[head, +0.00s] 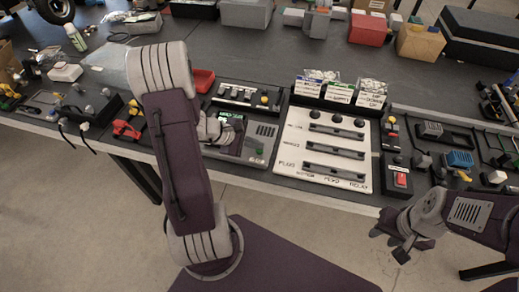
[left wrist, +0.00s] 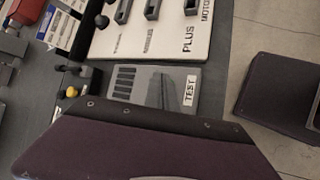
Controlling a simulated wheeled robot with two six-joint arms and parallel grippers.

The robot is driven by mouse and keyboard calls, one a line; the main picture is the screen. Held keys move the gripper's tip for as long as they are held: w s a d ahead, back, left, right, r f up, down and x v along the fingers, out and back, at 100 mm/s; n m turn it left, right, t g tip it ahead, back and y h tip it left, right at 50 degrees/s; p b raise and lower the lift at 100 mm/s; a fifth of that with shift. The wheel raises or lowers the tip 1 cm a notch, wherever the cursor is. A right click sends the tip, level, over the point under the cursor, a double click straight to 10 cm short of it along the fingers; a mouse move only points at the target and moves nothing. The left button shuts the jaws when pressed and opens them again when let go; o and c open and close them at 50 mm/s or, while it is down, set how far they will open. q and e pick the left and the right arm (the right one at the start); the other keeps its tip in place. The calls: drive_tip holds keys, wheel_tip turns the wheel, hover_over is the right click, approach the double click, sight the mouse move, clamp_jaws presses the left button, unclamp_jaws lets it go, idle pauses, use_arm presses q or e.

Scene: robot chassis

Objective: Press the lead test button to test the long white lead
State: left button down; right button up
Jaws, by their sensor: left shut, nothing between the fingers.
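A grey test unit (head: 262,130) with a green display (head: 228,132) and vent slots stands near the table's front edge. In the left wrist view this unit (left wrist: 128,82) carries a white TEST label (left wrist: 190,90); I cannot make out a button by it. My left gripper (head: 218,136) is shut and empty over the unit's left part, mostly hidden by my own arm. White plug ends (head: 84,126) with thin leads hang at the table's front edge on the left; I cannot tell which is the long white lead. My right gripper (head: 405,240) hangs in front of the table, apart from everything.
A white slotted panel (head: 325,150) stands right of the unit, with label cards behind it. A box with a red button (head: 400,180) is further right. A yellow knob (head: 265,100) and black knobs rise behind the unit. Red parts (head: 127,130) lie left of my arm.

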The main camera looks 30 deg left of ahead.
sight(257, 150)
use_arm(q)
drive_tip(key=shift+f+b, duration=0.3)
drive_tip(key=shift+r, duration=0.15)
idle(0.4)
drive_tip(key=shift+r+p, duration=0.7)
drive_tip(key=shift+r, duration=0.05)
drive_tip(key=shift+r, duration=0.1)
wheel_tip(257, 150, up, 5)
drive_tip(key=p, duration=0.4)
idle(0.5)
